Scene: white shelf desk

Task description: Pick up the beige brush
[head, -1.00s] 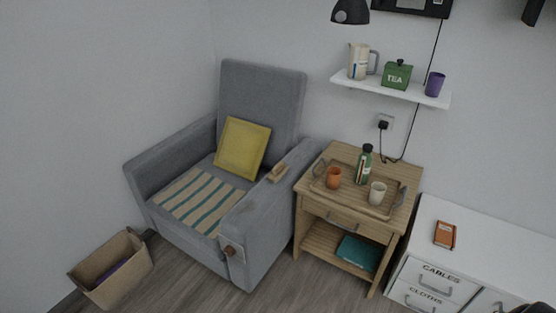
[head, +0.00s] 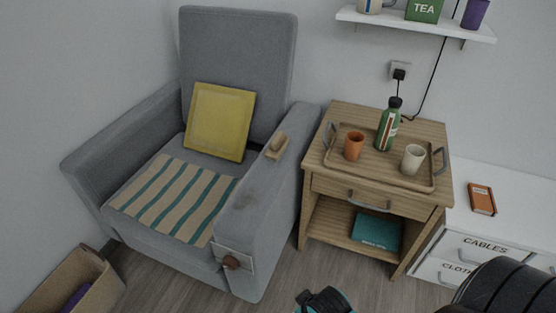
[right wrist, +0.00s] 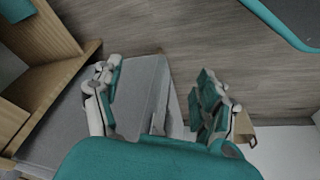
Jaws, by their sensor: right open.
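The beige brush (head: 276,146) lies on top of the right armrest of the grey armchair (head: 238,40) in the head view. My right gripper (right wrist: 156,72) is open and empty in the right wrist view. Grey armchair fabric (right wrist: 148,80) shows beyond and between its fingers. I cannot make out the brush in the right wrist view. In the head view, my dark right arm shows at the bottom right, and a teal and black part of mine is at the bottom edge, apart from the brush. My left gripper is not in view.
A wooden side table (head: 322,185) stands close right of the armchair. Its tray (head: 385,172) holds an orange cup (head: 354,146), a white cup (head: 413,158) and a green bottle (head: 388,127). A cardboard box (head: 98,285) is at the lower left. Floor is clear before the armchair.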

